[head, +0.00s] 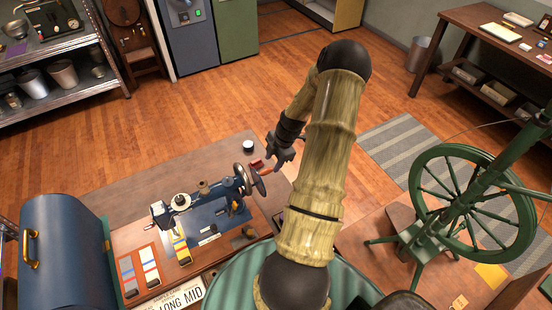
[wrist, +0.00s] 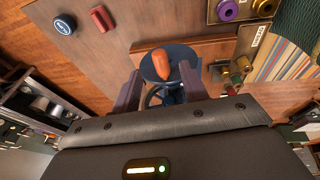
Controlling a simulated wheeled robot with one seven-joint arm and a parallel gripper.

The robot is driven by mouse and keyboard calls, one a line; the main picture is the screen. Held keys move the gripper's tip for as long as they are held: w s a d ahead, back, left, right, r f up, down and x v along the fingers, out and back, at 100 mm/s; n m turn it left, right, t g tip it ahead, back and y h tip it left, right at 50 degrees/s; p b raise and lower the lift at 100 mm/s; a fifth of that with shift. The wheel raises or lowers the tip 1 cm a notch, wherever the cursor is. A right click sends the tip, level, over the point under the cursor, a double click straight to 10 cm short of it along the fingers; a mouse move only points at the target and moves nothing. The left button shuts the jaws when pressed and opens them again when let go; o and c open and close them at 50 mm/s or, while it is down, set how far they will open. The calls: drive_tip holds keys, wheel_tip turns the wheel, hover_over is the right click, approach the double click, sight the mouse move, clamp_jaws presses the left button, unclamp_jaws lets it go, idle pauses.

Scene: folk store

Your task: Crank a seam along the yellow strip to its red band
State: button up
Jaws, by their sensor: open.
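A dark blue sewing machine (head: 212,196) stands on a wooden base on the table, with a spoked handwheel (head: 257,180) at its right end. My gripper (head: 283,150) is by the handwheel, at the machine's right. In the wrist view my gripper (wrist: 160,82) is open, with an orange crank handle (wrist: 161,63) between its two dark fingers. A gap shows beside the handle, and I cannot tell how deep between the fingers it sits. The needle is hidden.
Flat cards with coloured strips (head: 149,266) lie left of the machine, beside a blue domed case (head: 62,250). A small red block (head: 256,164) and a round tin (head: 248,146) sit behind the handwheel. A green spinning wheel (head: 470,200) stands at the right.

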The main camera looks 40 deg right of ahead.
sight(270, 169)
drive_tip(key=shift+b+x, duration=1.3)
drive_tip(key=shift+x, duration=1.1)
drive_tip(key=shift+s, duration=0.15)
drive_tip(key=c, duration=0.8)
